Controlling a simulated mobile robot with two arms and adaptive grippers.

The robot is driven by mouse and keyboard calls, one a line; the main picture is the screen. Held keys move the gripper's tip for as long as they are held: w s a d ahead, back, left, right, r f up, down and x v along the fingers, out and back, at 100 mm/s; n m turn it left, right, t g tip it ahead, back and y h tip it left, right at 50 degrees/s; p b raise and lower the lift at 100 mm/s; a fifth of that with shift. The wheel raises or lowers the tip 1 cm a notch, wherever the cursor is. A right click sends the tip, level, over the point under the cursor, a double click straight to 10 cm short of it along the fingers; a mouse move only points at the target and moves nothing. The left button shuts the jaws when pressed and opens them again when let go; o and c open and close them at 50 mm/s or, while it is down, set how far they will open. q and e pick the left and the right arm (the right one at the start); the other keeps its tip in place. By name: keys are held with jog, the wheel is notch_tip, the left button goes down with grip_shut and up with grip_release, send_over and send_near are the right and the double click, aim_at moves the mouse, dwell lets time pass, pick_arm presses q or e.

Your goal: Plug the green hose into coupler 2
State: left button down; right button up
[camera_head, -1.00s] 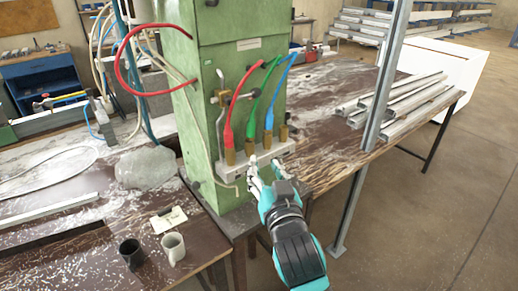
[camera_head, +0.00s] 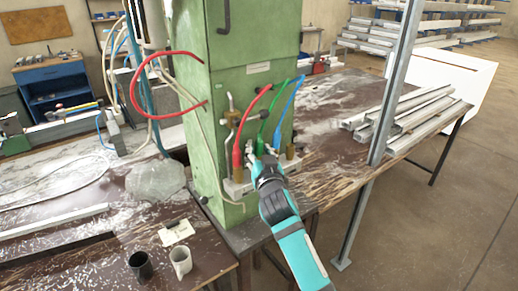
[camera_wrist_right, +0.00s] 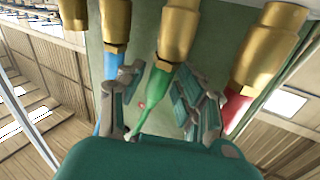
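The green hose (camera_head: 263,117) hangs in an arc from the green machine column, between the red hose (camera_head: 252,112) and the blue hose (camera_head: 285,102). In the right wrist view its green end (camera_wrist_right: 155,88) meets a brass coupler (camera_wrist_right: 177,35); whether it is fully seated I cannot tell. My right gripper (camera_head: 262,158) is at the green hose's end and hides its fitting in the head view. In the wrist view the right gripper's fingers (camera_wrist_right: 155,103) stand apart on either side of the green hose, with gaps visible. No coupler number is readable. My left gripper is not in view.
The blue and red hose ends sit close on either side of the right gripper, each at a brass coupler. A bare brass coupler (camera_head: 290,151) stands right of the blue one. A grey post (camera_head: 390,90) rises farther right. Two mugs (camera_head: 180,262) stand front left.

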aim_at(259, 146)
jog(key=shift+w, duration=0.15)
jog(key=shift+c, duration=0.2)
jog(key=c, duration=0.7)
jog(key=shift+o, duration=1.2)
grip_shut()
jog(key=shift+r+p, duration=0.65)
jog(key=shift+r, duration=0.15)
jog(key=shift+r+p, duration=1.05)
jog(key=shift+r, duration=0.2)
jog(key=shift+r, duration=0.1)
